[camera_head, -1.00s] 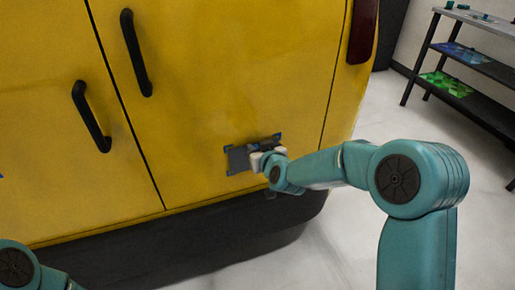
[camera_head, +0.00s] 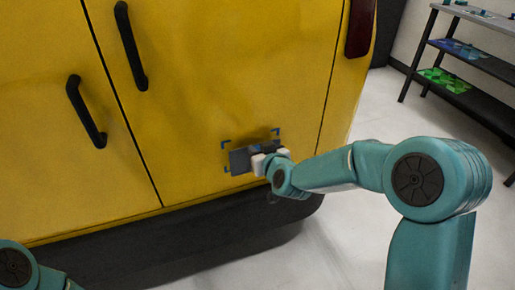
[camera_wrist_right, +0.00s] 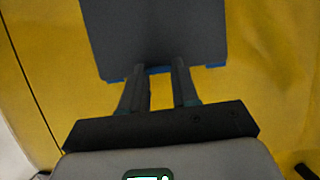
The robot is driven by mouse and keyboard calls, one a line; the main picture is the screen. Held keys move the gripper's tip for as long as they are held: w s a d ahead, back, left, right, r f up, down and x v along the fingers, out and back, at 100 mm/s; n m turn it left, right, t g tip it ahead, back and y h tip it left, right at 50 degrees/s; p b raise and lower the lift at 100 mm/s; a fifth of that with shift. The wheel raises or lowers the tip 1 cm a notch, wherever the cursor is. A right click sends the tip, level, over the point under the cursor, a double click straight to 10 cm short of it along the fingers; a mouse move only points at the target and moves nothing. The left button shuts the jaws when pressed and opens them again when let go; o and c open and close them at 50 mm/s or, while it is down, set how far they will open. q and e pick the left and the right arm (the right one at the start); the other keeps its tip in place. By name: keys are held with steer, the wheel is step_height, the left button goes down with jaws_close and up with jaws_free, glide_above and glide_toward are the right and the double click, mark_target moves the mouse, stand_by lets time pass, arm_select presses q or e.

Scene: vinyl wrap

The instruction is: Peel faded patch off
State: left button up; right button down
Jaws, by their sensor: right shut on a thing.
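The faded patch (camera_head: 241,160) is a dark grey rectangle at the lower part of the yellow van door (camera_head: 220,70). Blue corner marks (camera_head: 226,145) show on the door around it. My right gripper (camera_head: 264,161) is shut on the patch's right part. In the right wrist view the grey patch (camera_wrist_right: 155,35) fills the top middle, with the fingers (camera_wrist_right: 160,85) of my right gripper at its near edge and blue bits along that edge. How far the patch stands off the door cannot be told. Only a piece of my left arm shows at the bottom left; its gripper is out of view.
Two black door handles (camera_head: 130,45) stick out at the upper left. A dark bumper (camera_head: 160,245) runs below the doors. A dark shelf rack (camera_head: 465,65) with green and blue sheets stands at the far right. The floor between is clear.

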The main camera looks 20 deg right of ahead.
steer(key=shift+s+d+b, duration=0.15)
steer(key=shift+s+b, duration=0.5)
steer(key=shift+s, duration=1.85)
step_height(320, 180, down, 5)
steer(key=s, duration=0.3)
steer(key=s+r+p, duration=0.2)
steer(key=r+p, duration=0.6)
steer(key=s+r+p, duration=0.1)
steer(key=r+p, duration=0.7)
steer(key=r, duration=0.1)
steer(key=shift+s+r+m+h, duration=0.2)
steer(key=shift+s+m+h, duration=0.1)
steer(key=shift+s+h, duration=0.1)
steer(key=shift+d, duration=0.2)
